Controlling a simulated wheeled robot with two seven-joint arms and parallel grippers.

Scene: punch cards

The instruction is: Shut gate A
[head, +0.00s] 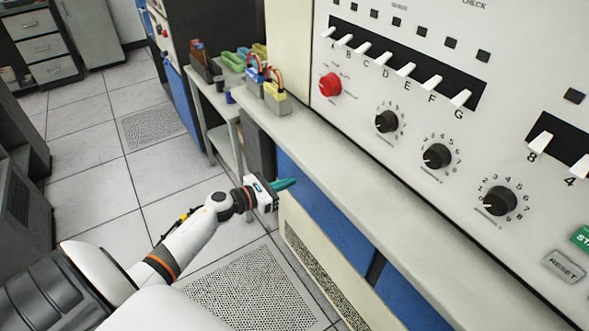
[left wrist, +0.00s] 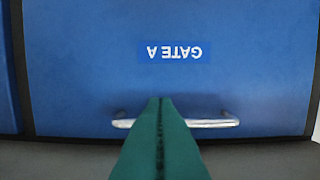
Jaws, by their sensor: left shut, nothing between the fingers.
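Gate A (left wrist: 80,60) is a flat blue panel filling most of the left wrist view, its white label upside down there. A silver bar handle (left wrist: 217,123) runs across it near the picture's bottom. My left gripper (left wrist: 160,102) has its green fingers pressed together and empty; they overlap the handle's middle in the picture, and I cannot tell whether they touch it. In the head view, my left gripper (head: 290,183) points at the blue panels (head: 330,220) below the console ledge; no label is readable there. My right gripper is not in view.
The pale ledge (head: 330,155) juts out above the blue panels. Above it, the console carries white switches, black dials (head: 437,156) and a red knob (head: 330,85). A side table (head: 215,105) stands at the back. The tiled floor (head: 90,150) to the left is clear.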

